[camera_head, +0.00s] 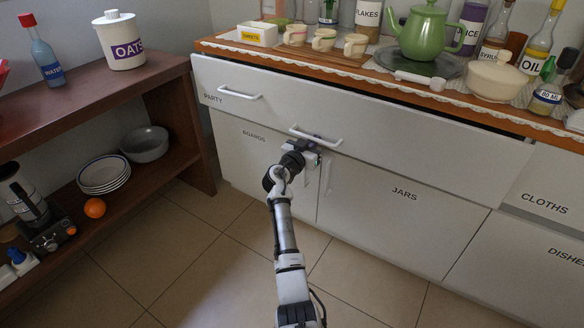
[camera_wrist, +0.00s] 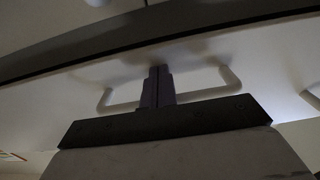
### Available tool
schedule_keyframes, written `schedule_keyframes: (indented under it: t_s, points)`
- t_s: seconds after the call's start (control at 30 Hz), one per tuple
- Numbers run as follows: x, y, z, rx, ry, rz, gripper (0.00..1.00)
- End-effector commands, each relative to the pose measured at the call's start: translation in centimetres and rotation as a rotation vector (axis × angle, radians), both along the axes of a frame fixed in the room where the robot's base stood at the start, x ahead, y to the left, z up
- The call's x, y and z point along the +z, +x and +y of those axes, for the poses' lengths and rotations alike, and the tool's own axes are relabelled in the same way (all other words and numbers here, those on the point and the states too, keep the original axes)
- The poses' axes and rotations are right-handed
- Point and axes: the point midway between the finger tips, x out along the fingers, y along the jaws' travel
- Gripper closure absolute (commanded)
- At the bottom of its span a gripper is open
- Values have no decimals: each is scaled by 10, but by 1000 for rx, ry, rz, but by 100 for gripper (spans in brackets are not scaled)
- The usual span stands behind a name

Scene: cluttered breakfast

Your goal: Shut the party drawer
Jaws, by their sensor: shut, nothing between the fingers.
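The party drawer (camera_head: 375,118) is a wide white front labelled PARTY, with two white bar handles, under the wooden counter. It stands out from the cabinet, with a dark gap along its top edge. The right handle (camera_head: 316,136) also shows in the wrist view (camera_wrist: 232,80). My gripper (camera_head: 318,147) is at this handle, its tip partly hidden by my wrist. In the wrist view its two fingers (camera_wrist: 157,84) are together and empty, pointing at the drawer front and crossing the handle bar. I cannot tell whether they touch it.
Doors marked BOARDS (camera_head: 254,165) and JARS (camera_head: 400,230) are below the drawer. A green teapot (camera_head: 424,35), cups and bottles crowd the counter. A wooden shelf (camera_head: 178,120) stands at left, with plates, a bowl and an orange (camera_head: 95,208). The tiled floor in front is clear.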

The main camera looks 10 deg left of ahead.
Motion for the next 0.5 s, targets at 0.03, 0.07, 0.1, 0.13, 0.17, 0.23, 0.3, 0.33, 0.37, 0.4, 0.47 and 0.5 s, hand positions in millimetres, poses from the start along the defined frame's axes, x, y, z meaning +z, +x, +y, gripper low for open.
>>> schedule_keyframes:
  t_s: [0.03, 0.07, 0.1, 0.13, 0.17, 0.23, 0.3, 0.33, 0.37, 0.4, 0.47, 0.5]
  points:
    - [0, 4, -2, -2, 0, -5, 100]
    - [0, 6, -3, -1, -1, -5, 100]
    - [0, 8, -3, -1, 0, -4, 100]
    - [1, 9, -4, -1, 0, -4, 100]
    - [1, 9, -4, -1, 0, -3, 100]
    - [2, 10, -4, -1, 0, -3, 100]
    - [2, 10, -4, 0, -1, -2, 100]
    - [2, 10, -4, 0, 0, -2, 100]
    - [2, 10, -4, 0, -1, -2, 100]
    - [2, 10, -4, 0, -1, -2, 100]
    - [2, 10, -4, 0, -1, -3, 100]
    - [2, 10, -4, 0, 0, -3, 100]
